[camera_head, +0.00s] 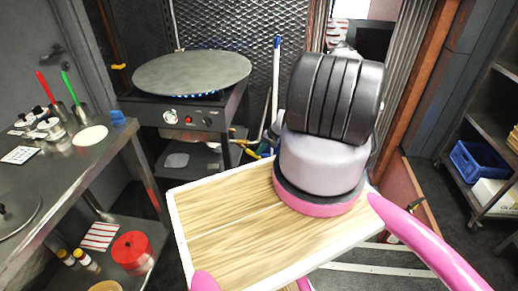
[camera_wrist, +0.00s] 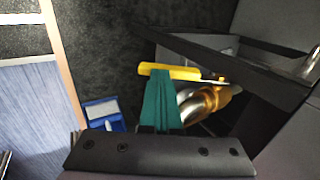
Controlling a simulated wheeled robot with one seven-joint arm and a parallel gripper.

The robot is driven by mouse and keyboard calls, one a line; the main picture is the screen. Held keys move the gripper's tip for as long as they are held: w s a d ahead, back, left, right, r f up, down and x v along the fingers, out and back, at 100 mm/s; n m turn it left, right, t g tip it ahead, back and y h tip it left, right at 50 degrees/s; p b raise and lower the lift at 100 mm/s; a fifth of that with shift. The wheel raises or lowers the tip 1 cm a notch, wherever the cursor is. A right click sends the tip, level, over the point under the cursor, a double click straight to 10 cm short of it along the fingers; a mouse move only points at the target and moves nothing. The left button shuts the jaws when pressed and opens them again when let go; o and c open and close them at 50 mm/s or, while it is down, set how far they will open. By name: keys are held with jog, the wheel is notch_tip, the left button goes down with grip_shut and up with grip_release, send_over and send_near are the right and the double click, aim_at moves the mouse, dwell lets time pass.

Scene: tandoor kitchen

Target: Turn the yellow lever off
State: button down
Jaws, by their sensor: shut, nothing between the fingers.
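The yellow lever (camera_wrist: 183,73) shows in the wrist view as a short, roughly level bar beside a shiny brass fitting (camera_wrist: 201,101). My gripper (camera_wrist: 160,75) has teal fingers that are shut together with nothing held between them. The fingertips overlap the left part of the lever in the wrist view; I cannot tell whether they touch it. The fingers also hide part of the brass fitting. In the head view, my arm blocks the sight of my gripper, and I cannot make out the lever for certain.
In the head view, a stove (camera_head: 188,117) with a round griddle (camera_head: 193,72) over blue flames stands at the back left. A steel table (camera_head: 60,170) stands at the left. A shelf rack (camera_head: 490,125) holds a blue crate (camera_head: 476,162) at the right. A dark metal frame (camera_wrist: 205,57) borders the lever.

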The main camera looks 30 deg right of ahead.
aim_at(256, 158)
jog(key=shift+w+a+f, duration=0.1)
jog(key=shift+a+f, duration=0.05)
jog(key=shift+f, duration=0.55)
jog(key=shift+w+a+f, duration=0.1)
jog(key=shift+a+f, duration=0.05)
jog(key=shift+f, duration=0.5)
jog(key=shift+x, duration=1.15)
jog(key=shift+t+y, duration=0.5)
jog(key=shift+y, duration=0.1)
jog(key=shift+w+a+r+x, duration=0.1)
jog(key=shift+a+r+x, duration=0.05)
jog(key=shift+x, duration=0.9)
jog(key=shift+w+a+r+x, duration=0.1)
jog(key=shift+a+r+x, duration=0.05)
jog(key=shift+x, duration=0.95)
jog(key=s+d, duration=0.8)
jog(key=d, duration=0.3)
jog(key=shift+d, duration=0.3)
